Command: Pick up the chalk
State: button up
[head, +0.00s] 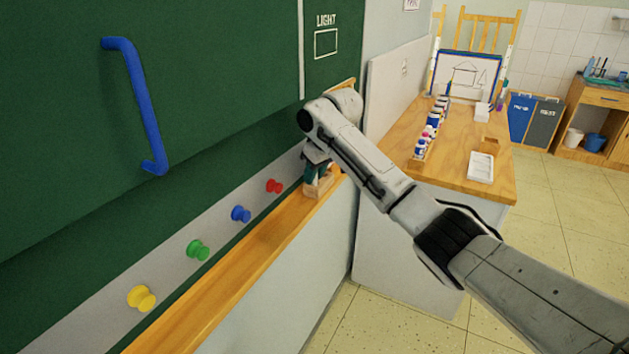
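My gripper (315,168) is at the far end of the wooden ledge (247,246) under the green chalkboard (215,70). It points down over a small wooden holder (322,188) on the ledge. A dark green piece shows between the gripper and the holder; I cannot tell what it is. I cannot make out any chalk; the holder's contents are mostly hidden by the gripper and arm. The fingers are too small and covered to tell whether they are open or shut.
Red (274,186), blue (241,214), green (198,250) and yellow (142,298) knobs line the strip above the ledge. A blue handle (143,105) sticks out from the board. A wooden-topped table (455,155) with bottles and trays stands right; tiled floor is free at lower right.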

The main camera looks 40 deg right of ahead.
grip_shut()
